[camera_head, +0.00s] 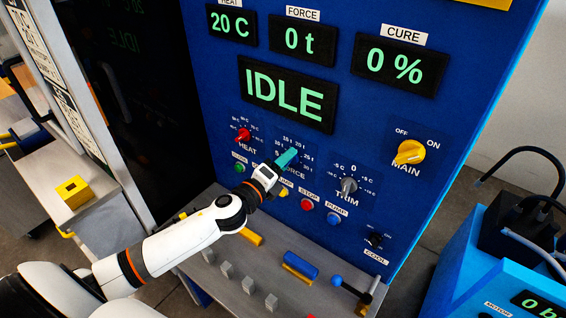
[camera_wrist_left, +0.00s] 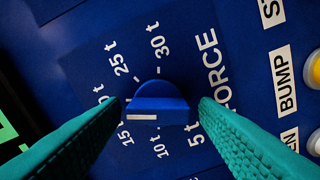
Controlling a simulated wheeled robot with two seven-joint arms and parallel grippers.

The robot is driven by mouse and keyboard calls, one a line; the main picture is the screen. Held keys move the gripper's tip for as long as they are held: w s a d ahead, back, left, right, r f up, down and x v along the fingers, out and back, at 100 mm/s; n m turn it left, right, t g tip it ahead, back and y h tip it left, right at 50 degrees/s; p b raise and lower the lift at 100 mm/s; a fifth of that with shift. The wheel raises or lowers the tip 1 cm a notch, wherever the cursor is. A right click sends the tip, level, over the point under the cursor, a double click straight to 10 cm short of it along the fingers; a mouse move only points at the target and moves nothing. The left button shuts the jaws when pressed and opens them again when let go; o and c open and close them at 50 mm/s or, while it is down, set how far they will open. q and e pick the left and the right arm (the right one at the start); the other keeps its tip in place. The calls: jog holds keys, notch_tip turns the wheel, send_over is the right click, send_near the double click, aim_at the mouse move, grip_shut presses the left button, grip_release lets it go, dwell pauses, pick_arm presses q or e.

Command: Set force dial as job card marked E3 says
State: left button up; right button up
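The blue force dial (camera_wrist_left: 158,104) shows in the left wrist view between my left gripper's teal fingers (camera_wrist_left: 160,108). The fingers stand on either side of it, with a narrow gap on the right. The dial's white line points left in that view, between the 15 t mark and a partly hidden mark. In the head view my left gripper (camera_head: 287,158) is at the force dial and hides it. The force display (camera_head: 304,40) reads 0 t. Cards (camera_head: 30,28) hang at the upper left, cut off; I cannot make out E3. My right gripper is out of view.
The heat dial (camera_head: 243,135) is left of the force dial, the trim dial (camera_head: 349,186) right. Several push buttons sit below, including a red one (camera_head: 307,204). The status display (camera_head: 287,95) reads IDLE. A grey shelf (camera_head: 228,250) with small blocks lies under the panel.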

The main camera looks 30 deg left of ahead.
pick_arm(q)
jog(key=shift+s, duration=0.1)
jog(key=s+a+b, duration=0.1)
jog(key=s+b, duration=0.3)
jog(key=s, duration=0.7)
jog(key=shift+s+a, duration=0.35)
dwell(0.4)
